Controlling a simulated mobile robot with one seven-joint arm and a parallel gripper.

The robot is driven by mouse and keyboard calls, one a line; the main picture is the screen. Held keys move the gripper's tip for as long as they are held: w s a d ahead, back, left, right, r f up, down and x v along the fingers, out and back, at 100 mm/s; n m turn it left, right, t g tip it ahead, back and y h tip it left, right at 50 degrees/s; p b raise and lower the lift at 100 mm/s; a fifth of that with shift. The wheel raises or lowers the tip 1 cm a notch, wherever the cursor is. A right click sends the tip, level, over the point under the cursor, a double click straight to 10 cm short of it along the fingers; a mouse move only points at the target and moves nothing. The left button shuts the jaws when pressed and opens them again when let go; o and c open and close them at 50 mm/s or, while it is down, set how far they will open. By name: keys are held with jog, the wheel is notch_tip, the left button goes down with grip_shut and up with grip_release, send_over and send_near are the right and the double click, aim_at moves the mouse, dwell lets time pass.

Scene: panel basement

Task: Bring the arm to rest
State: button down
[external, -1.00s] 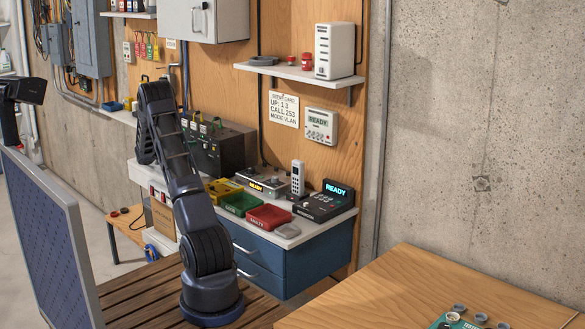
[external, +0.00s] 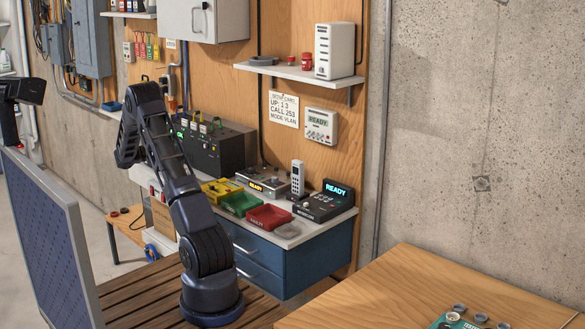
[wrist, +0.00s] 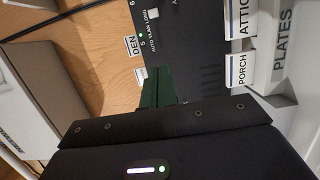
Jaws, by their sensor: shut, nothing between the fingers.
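My arm (external: 172,155) stands on its base in the external view, bent at the elbow, with its forearm folded down on the far left side. My gripper is hidden behind the arm there. In the wrist view, my gripper (wrist: 157,88) shows its dark body along the bottom and narrow dark green fingers, shut and empty. The fingers point toward a black panel box (wrist: 195,45) with tags reading DEN, ATTIC and PORCH. I cannot tell whether they touch it. The box (external: 225,148) stands on the bench to the right of my arm in the external view.
The bench holds yellow, green (external: 240,204) and red (external: 269,217) trays, a handset (external: 297,178) and a console (external: 322,204). A shelf (external: 300,73) hangs above. A blue panel (external: 50,240) stands left of my arm. A wooden table (external: 430,285) is at front right, mostly clear.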

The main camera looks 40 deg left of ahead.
jog(key=shift+w, duration=0.1)
jog(key=w+d+r+m+g+h, duration=0.1)
jog(key=w+d+r+m+g, duration=0.2)
jog(key=d, duration=0.8)
jog(key=w+d+r+m+g+h, duration=0.15)
jog(key=w+d+r+g, duration=0.35)
jog(key=d, duration=0.6)
jog(key=w+d+r+m+g+h, duration=0.15)
jog(key=w+d, duration=0.35)
jog(key=d, duration=0.5)
jog(key=s+d+r+m+g+y, duration=0.1)
jog(key=s+d+r+g, duration=0.1)
jog(key=d, duration=0.8)
jog(key=s+d+r+m+g+y, duration=0.1)
jog(key=d+r+m+g, duration=0.15)
jog(key=d, duration=0.85)
jog(key=s+d+m+t+y, duration=0.1)
jog(key=s+d+m+y, duration=0.4)
jog(key=s+d, duration=1.4)
jog(key=shift+s+d+f+m+y, duration=0.15)
jog(key=shift+s+f+m+y, duration=0.15)
jog(key=shift+s+y, duration=0.65)
